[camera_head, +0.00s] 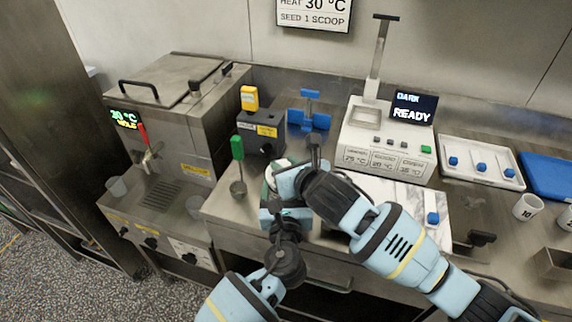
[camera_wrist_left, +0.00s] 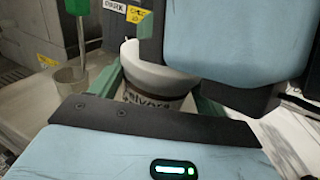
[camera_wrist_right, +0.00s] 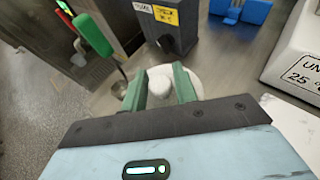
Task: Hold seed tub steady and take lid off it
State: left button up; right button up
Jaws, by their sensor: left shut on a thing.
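The seed tub (camera_wrist_left: 150,98) is a white tub with dark lettering, upright on the counter. My left gripper (camera_wrist_left: 158,95) is shut on its body, with a green finger on each side. The lid (camera_wrist_right: 205,82) is a pale disc with a white knob (camera_wrist_right: 160,80), and it sits on the tub. My right gripper (camera_wrist_right: 160,88) is above the lid, its green fingers apart on either side of the knob. Whether they touch the knob is hard to tell. In the head view my right gripper (camera_head: 280,178) and arm hide most of the tub and my left gripper.
A green-handled ladle (camera_head: 238,160) stands left of the tub, close to the grippers. A dark grey box (camera_head: 262,130) and a blue stand (camera_head: 309,115) are behind. A white scale-like machine (camera_head: 385,140) is at right. The steel tempering machine (camera_head: 170,110) is at left.

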aim_at(286, 164)
grip_shut()
jog(key=shift+r, duration=0.2)
dwell(0.6)
jog(key=shift+r, duration=0.5)
jog(key=shift+r, duration=0.25)
jog(key=shift+r, duration=0.2)
jog(key=shift+r, duration=0.1)
jog(key=shift+r, duration=1.9)
pick_arm(q)
jog(key=o, duration=1.5)
jog(key=shift+c, duration=0.2)
